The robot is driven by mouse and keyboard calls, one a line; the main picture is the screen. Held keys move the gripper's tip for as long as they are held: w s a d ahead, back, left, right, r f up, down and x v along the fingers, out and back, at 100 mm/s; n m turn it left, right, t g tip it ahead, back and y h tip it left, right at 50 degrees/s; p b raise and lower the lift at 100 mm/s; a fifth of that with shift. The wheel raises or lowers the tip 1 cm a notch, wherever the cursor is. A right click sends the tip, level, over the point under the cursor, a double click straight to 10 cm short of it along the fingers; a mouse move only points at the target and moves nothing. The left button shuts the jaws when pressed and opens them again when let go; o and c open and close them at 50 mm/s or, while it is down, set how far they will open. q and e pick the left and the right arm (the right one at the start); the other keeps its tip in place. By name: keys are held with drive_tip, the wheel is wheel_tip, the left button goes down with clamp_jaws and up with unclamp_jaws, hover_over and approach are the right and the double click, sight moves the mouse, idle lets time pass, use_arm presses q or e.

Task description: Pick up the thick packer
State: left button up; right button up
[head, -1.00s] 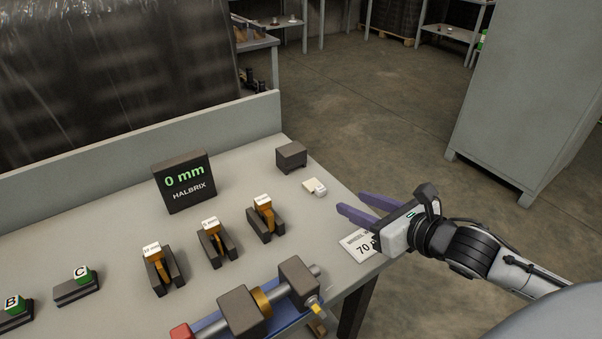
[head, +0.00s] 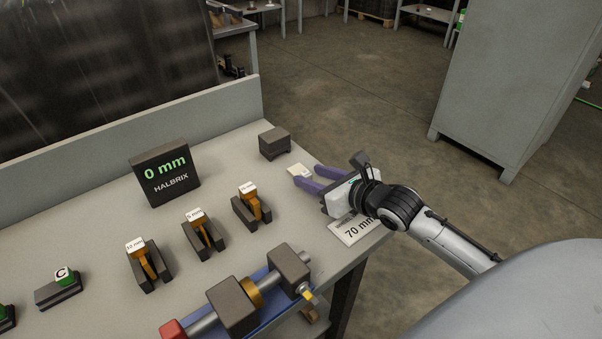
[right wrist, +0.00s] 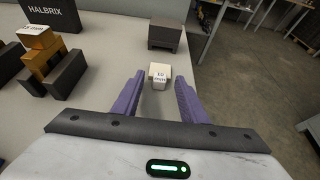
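A small cream block (head: 297,171) with a white label lies near the right end of the bench, and I take it as the packer. In the right wrist view the block (right wrist: 159,71) has a label that seems to read 10 mm. My right gripper (head: 305,175) is open, with its purple fingers low over the bench. In the right wrist view the block sits between the tips of the open gripper (right wrist: 159,80), with gaps on both sides. In the head view the fingers partly hide the block. My left gripper is not in view.
A dark block (head: 274,143) stands behind the packer. Several orange pieces in dark holders (head: 149,266) stand to the left. A 0 mm display (head: 164,174) is at the back. A shaft fixture (head: 235,302) is in front.

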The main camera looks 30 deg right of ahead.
drive_tip(key=shift+w+f, duration=0.2)
drive_tip(key=shift+w, duration=0.25)
clamp_jaws()
drive_tip(key=shift+r, duration=0.1)
